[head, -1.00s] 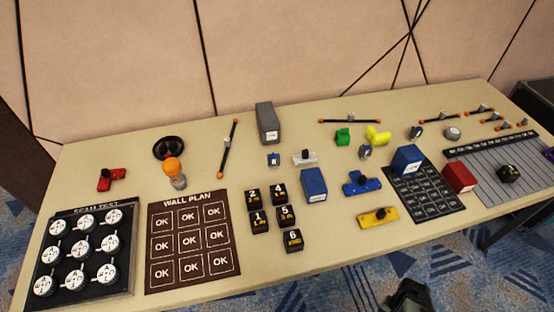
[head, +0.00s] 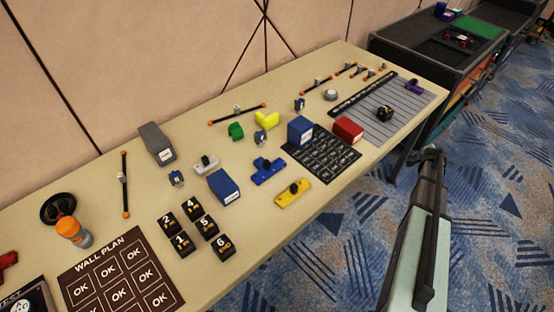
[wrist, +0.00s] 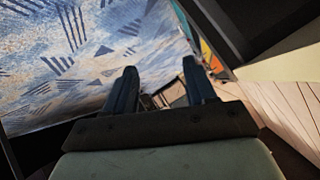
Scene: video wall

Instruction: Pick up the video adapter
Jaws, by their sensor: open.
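I cannot tell for certain which piece is the video adapter. Small blue-and-grey pieces stand on the table: one (head: 176,178) by the grey box, one (head: 260,138) by the green and yellow pieces, and one (head: 299,105) farther right. A purple piece (head: 413,87) lies at the right end of the grooved grey board. In the wrist view my gripper (wrist: 160,88) is open, its two dark fingers apart and nothing held between them. It points past the patterned carpet, and no table piece shows clearly there. My arm rises off the table's front side.
The long beige table (head: 330,205) holds a grey box (head: 157,144), blue boxes (head: 223,186) (head: 301,130), a red box (head: 347,130), numbered black cubes (head: 205,227) and orange-tipped rods (head: 238,113). A dark cabinet (head: 420,50) stands beyond its right end. Carpet lies in front.

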